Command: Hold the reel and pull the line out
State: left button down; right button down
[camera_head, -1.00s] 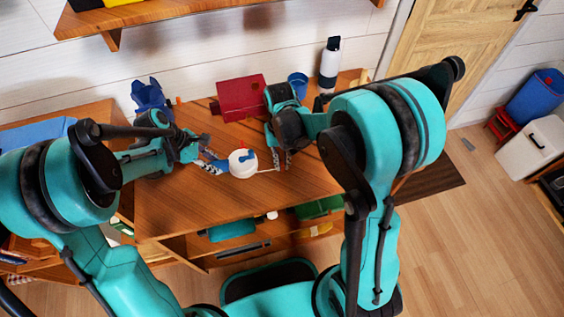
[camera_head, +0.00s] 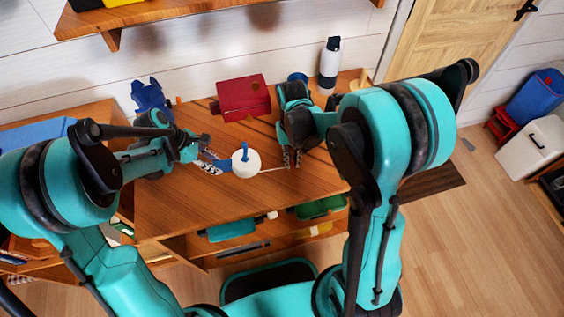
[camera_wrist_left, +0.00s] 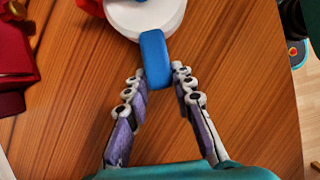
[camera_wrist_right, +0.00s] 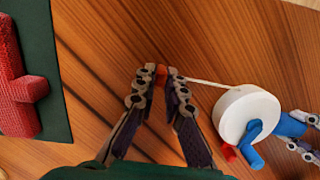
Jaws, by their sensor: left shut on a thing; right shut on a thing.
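The reel has a white round drum (camera_head: 246,163) with a blue crank and a blue handle; it is over the wooden table. My left gripper (camera_head: 216,164) is shut on the blue handle (camera_wrist_left: 155,60), which lies between its fingertips in the left wrist view. My right gripper (camera_head: 291,160) is shut on a small red tab (camera_wrist_right: 161,76) at the end of the line. The pale line (camera_wrist_right: 208,83) runs straight from the tab to the drum (camera_wrist_right: 247,113). In the right wrist view the crank (camera_wrist_right: 252,145) shows on the drum's face, with a red part beside it.
A red box (camera_head: 243,97) stands behind the reel, with a white bottle (camera_head: 329,66) and a blue cup behind my right gripper. A blue object (camera_head: 148,97) stands at the back left. An open drawer (camera_head: 290,238) is below the table's front edge.

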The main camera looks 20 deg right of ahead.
jog(key=shift+d, duration=0.2)
jog(key=c, duration=2)
grip_release()
jog(key=shift+d, duration=0.1)
jog(key=o, duration=0.4)
jog(key=shift+o, duration=0.2)
notch_tip(320, 180, up, 6)
jog(key=shift+w, duration=0.45)
